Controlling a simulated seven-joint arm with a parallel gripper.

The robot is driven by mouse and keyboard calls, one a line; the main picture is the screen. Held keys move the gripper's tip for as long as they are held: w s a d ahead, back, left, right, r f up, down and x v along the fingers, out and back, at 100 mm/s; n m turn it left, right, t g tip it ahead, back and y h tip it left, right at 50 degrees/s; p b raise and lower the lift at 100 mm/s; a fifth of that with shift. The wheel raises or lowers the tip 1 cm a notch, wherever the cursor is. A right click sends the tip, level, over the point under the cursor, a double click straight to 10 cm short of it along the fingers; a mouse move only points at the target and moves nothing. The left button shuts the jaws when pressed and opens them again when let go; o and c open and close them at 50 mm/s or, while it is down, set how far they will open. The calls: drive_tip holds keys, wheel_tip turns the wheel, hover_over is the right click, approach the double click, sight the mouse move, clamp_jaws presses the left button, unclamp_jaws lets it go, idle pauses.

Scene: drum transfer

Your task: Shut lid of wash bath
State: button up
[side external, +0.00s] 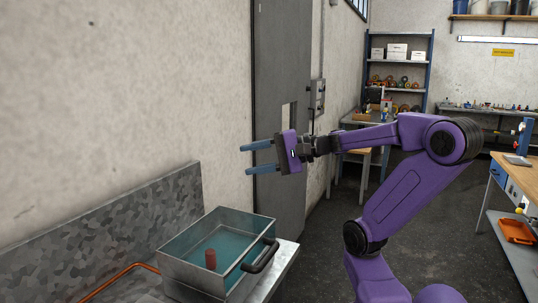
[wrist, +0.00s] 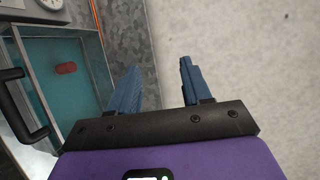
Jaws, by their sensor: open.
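The wash bath (side external: 180,270) is a grey metal box at the lower middle of the side view, holding teal liquid, with its inside visible from above. It also shows at the left of the wrist view (wrist: 85,45). A black bar handle (side external: 262,256) is on its right side; it shows at the wrist view's left edge (wrist: 18,108). I cannot make out a separate lid for certain. A reddish-brown cylinder (side external: 210,259) is in the bath. My gripper (side external: 247,160) is open and empty, above and apart from the bath, its blue fingers pointing left toward the wall.
A galvanized metal panel (side external: 100,235) stands along the wall behind the bath. An orange pipe (side external: 118,278) runs beside the bath. A grey door (side external: 278,75) is behind my gripper. A workbench (side external: 508,185) stands at far right, with open floor before it.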

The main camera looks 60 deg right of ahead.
drive_tip(key=shift+s+a+r, duration=0.25)
drive_tip(key=shift+s+r, duration=0.1)
drive_tip(key=shift+s, duration=0.35)
drive_tip(key=shift+s+a+r, duration=0.25)
drive_tip(key=shift+s+r, duration=0.05)
drive_tip(key=shift+s, duration=0.45)
drive_tip(key=shift+s+a+r, duration=0.25)
drive_tip(key=shift+s+r, duration=0.1)
drive_tip(key=shift+s, duration=0.35)
drive_tip(key=s+a+f+n+g+h, duration=0.2)
drive_tip(key=s+a+f+n+g, duration=0.4)
drive_tip(key=f+n, duration=0.4)
drive_tip(key=s+a+f+n+g+h, duration=0.3)
drive_tip(key=s+a+f+n+g, duration=0.2)
drive_tip(key=n, duration=1.2)
drive_tip(key=a+f+g, duration=0.3)
drive_tip(key=f, duration=0.3)
drive_tip(key=shift+s+a+h, duration=0.3)
drive_tip(key=shift+s+a, duration=0.05)
drive_tip(key=shift+s, duration=0.05)
